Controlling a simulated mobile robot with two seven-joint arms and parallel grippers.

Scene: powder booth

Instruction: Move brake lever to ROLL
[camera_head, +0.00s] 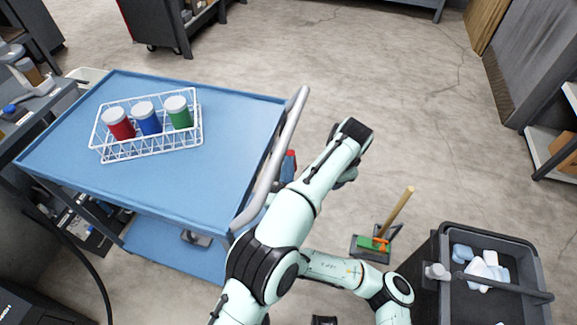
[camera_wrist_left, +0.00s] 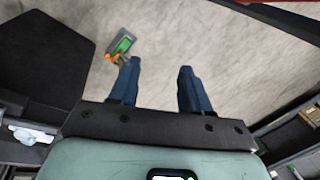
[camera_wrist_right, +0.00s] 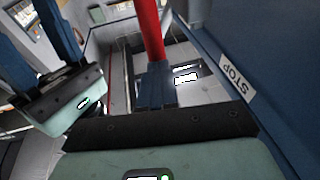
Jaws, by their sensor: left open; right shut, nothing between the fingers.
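A red rod (camera_wrist_right: 151,30), likely the brake lever, stands near the blue cart panel in the right wrist view. A white STOP label (camera_wrist_right: 237,77) is on that panel; no ROLL label is readable. In the head view a small red part (camera_head: 291,154) shows beside the cart's handle. My right gripper (camera_wrist_right: 156,85) is shut and empty, its blue fingers in line with the red rod; I cannot tell whether they touch it. My left gripper (camera_wrist_left: 158,82) is open and empty above the floor. In the head view my arm hides much of this area.
The blue cart (camera_head: 235,115) carries a white wire rack (camera_head: 150,147) with red, blue and green jars. A grey bin (camera_head: 530,270) with white rags stands at the right. A green brush and dustpan (camera_head: 372,246) are on the floor. The floor beyond the cart handle (camera_head: 270,170) is clear.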

